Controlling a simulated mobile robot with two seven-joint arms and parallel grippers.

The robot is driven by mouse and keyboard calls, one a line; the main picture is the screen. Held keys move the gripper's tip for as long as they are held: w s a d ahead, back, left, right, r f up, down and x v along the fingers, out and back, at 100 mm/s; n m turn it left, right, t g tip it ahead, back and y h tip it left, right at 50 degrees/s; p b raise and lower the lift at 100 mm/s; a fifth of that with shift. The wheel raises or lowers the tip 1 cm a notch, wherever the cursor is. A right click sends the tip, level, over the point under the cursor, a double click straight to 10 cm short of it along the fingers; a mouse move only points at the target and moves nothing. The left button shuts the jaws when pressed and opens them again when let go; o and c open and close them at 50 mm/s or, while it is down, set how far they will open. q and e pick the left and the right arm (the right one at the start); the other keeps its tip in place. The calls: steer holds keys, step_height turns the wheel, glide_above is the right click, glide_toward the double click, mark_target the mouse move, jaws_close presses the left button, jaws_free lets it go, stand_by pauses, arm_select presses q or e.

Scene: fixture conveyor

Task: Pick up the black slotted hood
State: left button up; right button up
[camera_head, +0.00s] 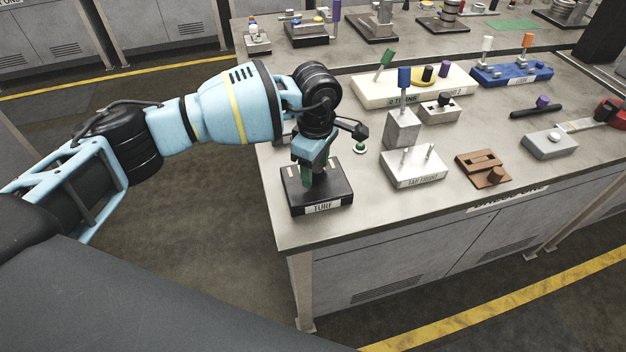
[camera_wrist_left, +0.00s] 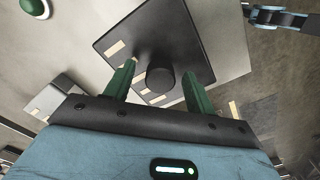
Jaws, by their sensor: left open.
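The black slotted hood (camera_head: 328,190) sits at the near left corner of the workbench, with a white label reading "TURF" on its front. The wrist view shows its dark flat top (camera_wrist_left: 195,45), with pale slot-like marks and a round black knob (camera_wrist_left: 160,79) standing up. My left gripper (camera_head: 309,178) points down over the hood. In the wrist view its green fingers (camera_wrist_left: 159,73) are open, one on each side of the knob. Whether they touch it cannot be told. In the head view the gripper partly hides the hood's top. My right gripper is not seen.
The bench's left and front edges (camera_head: 284,240) are close by.

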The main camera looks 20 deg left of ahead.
mark_target(316, 168)
arm_select(q)
steer(key=shift+f, duration=0.2)
jaws_close()
stand_by(0.3)
steer(key=shift+r, duration=0.15)
steer(key=shift+r, duration=0.2)
step_height(316, 168, up, 3)
steer(key=shift+d, duration=0.1)
steer(key=s+d+r, duration=0.1)
steer(key=s+d, duration=0.7)
steer(key=s, duration=0.5)
steer(key=shift+s+r+b, duration=0.15)
steer(key=shift+s+b, duration=0.2)
